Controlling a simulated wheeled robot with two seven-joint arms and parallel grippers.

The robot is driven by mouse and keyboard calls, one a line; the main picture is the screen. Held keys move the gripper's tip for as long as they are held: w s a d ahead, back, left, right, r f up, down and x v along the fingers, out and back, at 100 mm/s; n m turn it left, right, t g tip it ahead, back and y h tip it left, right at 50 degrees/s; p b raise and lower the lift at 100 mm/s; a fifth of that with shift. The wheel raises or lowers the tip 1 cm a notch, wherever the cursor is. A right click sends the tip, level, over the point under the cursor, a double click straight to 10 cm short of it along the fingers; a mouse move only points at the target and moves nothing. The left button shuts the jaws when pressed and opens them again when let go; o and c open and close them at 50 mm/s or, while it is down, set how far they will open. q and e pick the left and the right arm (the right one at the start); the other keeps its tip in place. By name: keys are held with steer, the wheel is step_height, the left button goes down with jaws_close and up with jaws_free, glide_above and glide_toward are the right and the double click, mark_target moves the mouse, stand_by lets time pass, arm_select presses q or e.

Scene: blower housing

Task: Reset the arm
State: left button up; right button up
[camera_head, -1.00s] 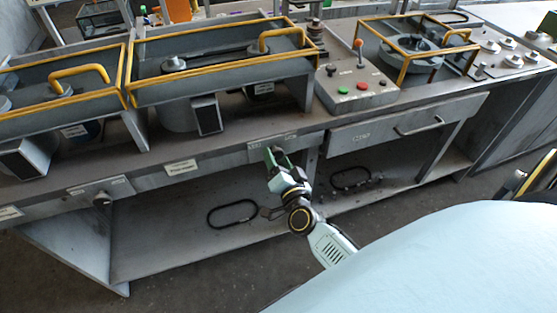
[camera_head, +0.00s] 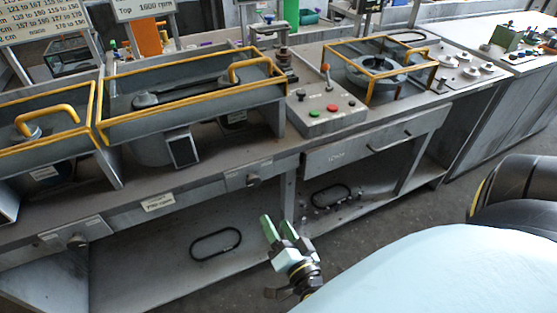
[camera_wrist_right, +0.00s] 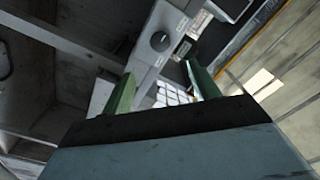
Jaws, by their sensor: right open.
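My right gripper (camera_head: 279,228) is in the lower middle of the head view, in front of the workbench. Its two green fingers stand apart with nothing between them. In the right wrist view the fingers (camera_wrist_right: 160,88) are also spread and empty. A grey panel with a dark knob (camera_wrist_right: 159,41) shows beyond them, apart from the fingers. My left gripper is not in the head view.
The workbench (camera_head: 215,190) has yellow-framed guards (camera_head: 190,105) and a control box (camera_head: 327,108) with red and green buttons. A drawer (camera_head: 375,143) is shut below. Black oval rings (camera_head: 216,243) lie on the lower shelf. Floor is clear in front.

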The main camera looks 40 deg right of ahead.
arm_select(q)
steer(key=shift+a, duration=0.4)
arm_select(e)
steer(key=s+a+f+n+g+y, duration=0.3)
steer(key=s+f+n+g, duration=0.15)
steer(key=f, duration=0.85)
steer(key=s+a+f+n+g+y, duration=0.25)
steer(key=s+f+n, duration=0.2)
steer(key=f, duration=0.75)
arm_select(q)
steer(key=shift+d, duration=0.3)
arm_select(e)
steer(key=s+d+f+n+g, duration=0.2)
steer(key=s+f+n+g, duration=0.1)
steer(key=s+f, duration=0.4)
steer(key=s+d+f+n+g+h, duration=0.1)
steer(key=s+f+g, duration=0.5)
steer(key=s, duration=0.8)
steer(key=shift+d+f+n, duration=0.4)
steer(key=shift+d+n, duration=0.5)
steer(key=shift+d, duration=0.2)
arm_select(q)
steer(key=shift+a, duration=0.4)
arm_select(e)
steer(key=shift+s, duration=0.1)
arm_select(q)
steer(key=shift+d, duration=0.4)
